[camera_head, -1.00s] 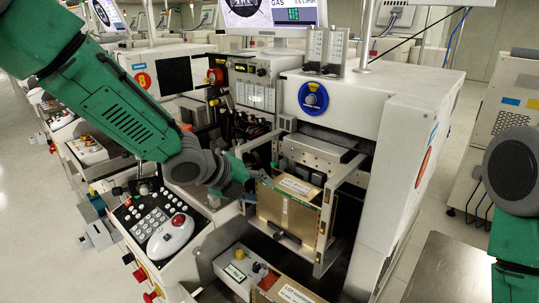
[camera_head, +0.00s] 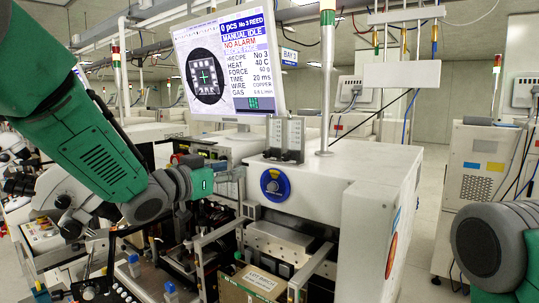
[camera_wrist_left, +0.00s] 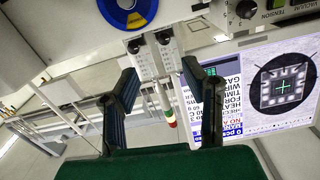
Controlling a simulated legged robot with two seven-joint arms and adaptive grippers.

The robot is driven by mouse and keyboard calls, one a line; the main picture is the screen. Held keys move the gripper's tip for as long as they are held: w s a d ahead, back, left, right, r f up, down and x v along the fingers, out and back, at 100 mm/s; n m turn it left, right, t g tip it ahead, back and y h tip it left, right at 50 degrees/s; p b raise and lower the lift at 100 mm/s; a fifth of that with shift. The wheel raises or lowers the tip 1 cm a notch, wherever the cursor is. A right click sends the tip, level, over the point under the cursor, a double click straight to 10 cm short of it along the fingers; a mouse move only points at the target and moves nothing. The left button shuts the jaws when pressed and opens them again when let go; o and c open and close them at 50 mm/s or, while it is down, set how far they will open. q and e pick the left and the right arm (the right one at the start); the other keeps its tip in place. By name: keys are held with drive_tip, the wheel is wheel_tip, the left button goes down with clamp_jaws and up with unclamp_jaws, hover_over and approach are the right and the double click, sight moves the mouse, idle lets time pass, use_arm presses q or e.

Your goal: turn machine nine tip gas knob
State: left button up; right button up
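Two clear flow meters (camera_head: 285,138) stand side by side on top of the nearest white machine (camera_head: 352,165), left of a pole. In the left wrist view, which is upside down, the flow meters (camera_wrist_left: 152,58) each have a dark knob, a left one (camera_wrist_left: 135,45) and a right one (camera_wrist_left: 163,38). I cannot read which is the tip gas knob, nor the machine's number. My left gripper (camera_wrist_left: 160,70) is open and empty, its fingers spread toward the flow meters, apart from the knobs. In the head view its green body (camera_head: 202,183) is left of the flow meters; the fingers are unclear.
A monitor (camera_head: 228,68) stands behind the flow meters and lists gas among its readings. My right arm (camera_head: 490,245) is at the right edge.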

sight(266, 154)
use_arm(q)
drive_tip(key=shift+n, duration=0.3)
drive_tip(key=p+x, duration=0.1)
drive_tip(key=x, duration=0.3)
drive_tip(key=p+x, duration=0.1)
drive_tip(key=x, duration=0.3)
drive_tip(key=r+x, duration=0.1)
drive_tip(key=x, duration=0.3)
drive_tip(key=shift+w+d+p, duration=0.15)
drive_tip(key=shift+w+p, duration=0.05)
drive_tip(key=shift+p, duration=0.2)
drive_tip(key=shift+w+d, duration=0.1)
drive_tip(key=shift+w, duration=0.55)
clamp_jaws()
drive_tip(key=shift+d, duration=0.1)
